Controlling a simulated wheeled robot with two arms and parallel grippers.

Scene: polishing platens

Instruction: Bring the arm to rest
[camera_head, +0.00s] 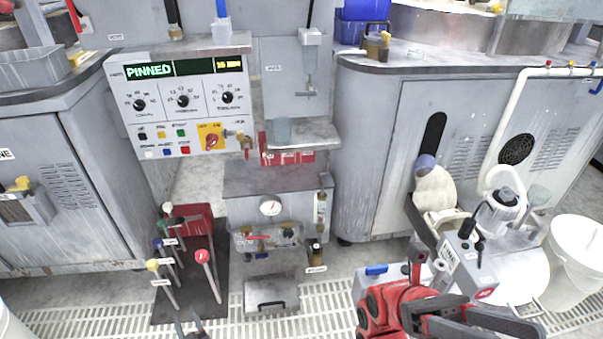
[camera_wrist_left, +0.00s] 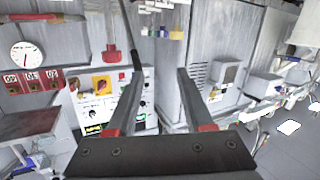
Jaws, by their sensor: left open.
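My left gripper (camera_head: 190,323) shows only its dark fingertips at the bottom edge in the head view, in front of the lever mat (camera_head: 218,302). In the left wrist view my left gripper (camera_wrist_left: 156,100) has its two grey fingers spread, with nothing held between them. Beyond them the control panel (camera_wrist_left: 90,105) appears upside down. A red-knobbed lever (camera_head: 203,256) stands just above the fingertips in the head view. A red and black part of my other arm (camera_head: 395,310) is at the lower right; its jaws cannot be made out clearly.
The control panel (camera_head: 190,112) reads PINNED. Several levers stand on the dark mat. A machine with a round gauge (camera_head: 270,206) is in the middle. Grey cabinets (camera_head: 385,130) flank it. A white bucket (camera_head: 578,262) is at the right. Grated floor (camera_head: 75,322) lies in front.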

